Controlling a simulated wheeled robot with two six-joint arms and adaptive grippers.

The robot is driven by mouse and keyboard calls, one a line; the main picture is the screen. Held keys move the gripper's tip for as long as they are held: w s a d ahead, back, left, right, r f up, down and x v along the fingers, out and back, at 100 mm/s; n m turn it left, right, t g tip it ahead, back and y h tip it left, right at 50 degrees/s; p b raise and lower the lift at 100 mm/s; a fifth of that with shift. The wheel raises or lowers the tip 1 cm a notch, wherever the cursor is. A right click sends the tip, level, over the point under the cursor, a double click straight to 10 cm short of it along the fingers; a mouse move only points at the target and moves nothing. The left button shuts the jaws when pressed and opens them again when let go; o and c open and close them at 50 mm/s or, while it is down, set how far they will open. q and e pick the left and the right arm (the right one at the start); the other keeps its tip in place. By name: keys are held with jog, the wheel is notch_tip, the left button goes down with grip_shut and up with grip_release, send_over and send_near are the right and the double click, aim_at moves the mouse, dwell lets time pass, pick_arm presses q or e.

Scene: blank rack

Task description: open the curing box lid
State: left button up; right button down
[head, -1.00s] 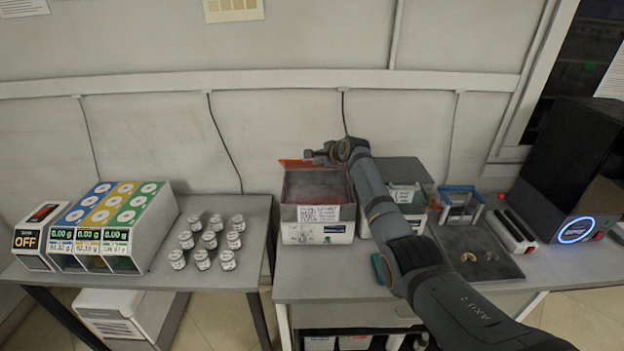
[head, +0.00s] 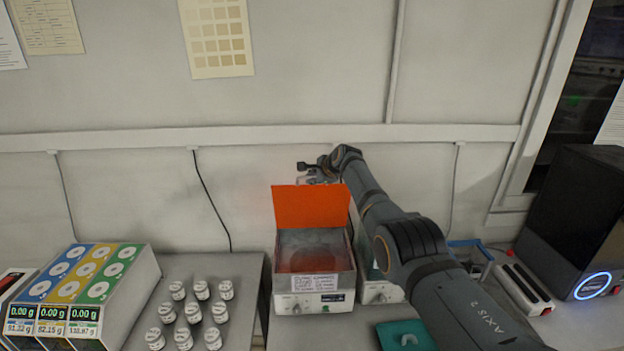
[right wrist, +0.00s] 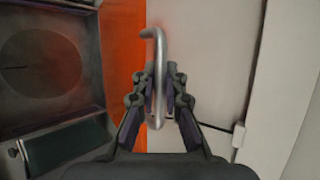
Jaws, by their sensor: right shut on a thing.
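The curing box (head: 315,303) is a pale box with a dark open inside and a white label on its front. Its orange lid (head: 311,206) stands raised, roughly upright, at the back edge. My right gripper (head: 318,172) is behind the lid's top edge, reached by my arm from the right. In the right wrist view the gripper (right wrist: 159,80) is shut on the grey lid handle (right wrist: 158,50), beside the orange lid (right wrist: 124,60). The box inside (right wrist: 50,65) shows at the left. My left gripper is not in view.
A second box (head: 378,293) stands close on the right, partly hidden by my arm. Several small jars (head: 190,312) and a colourful dispenser (head: 90,285) are at the left. A black machine (head: 580,220) stands at the right. The wall (head: 240,190) is close behind.

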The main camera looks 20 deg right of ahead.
jog(key=shift+w, duration=0.1)
dwell(0.4)
jog(key=c, duration=1.4)
grip_release()
jog(key=shift+d+r, duration=0.1)
jog(key=shift+s+d+r, duration=0.1)
jog(key=shift+s+r, duration=0.3)
jog(key=shift+s, duration=0.05)
jog(key=v, duration=1)
jog(key=shift+s+r, duration=0.2)
jog(key=shift+s, duration=0.1)
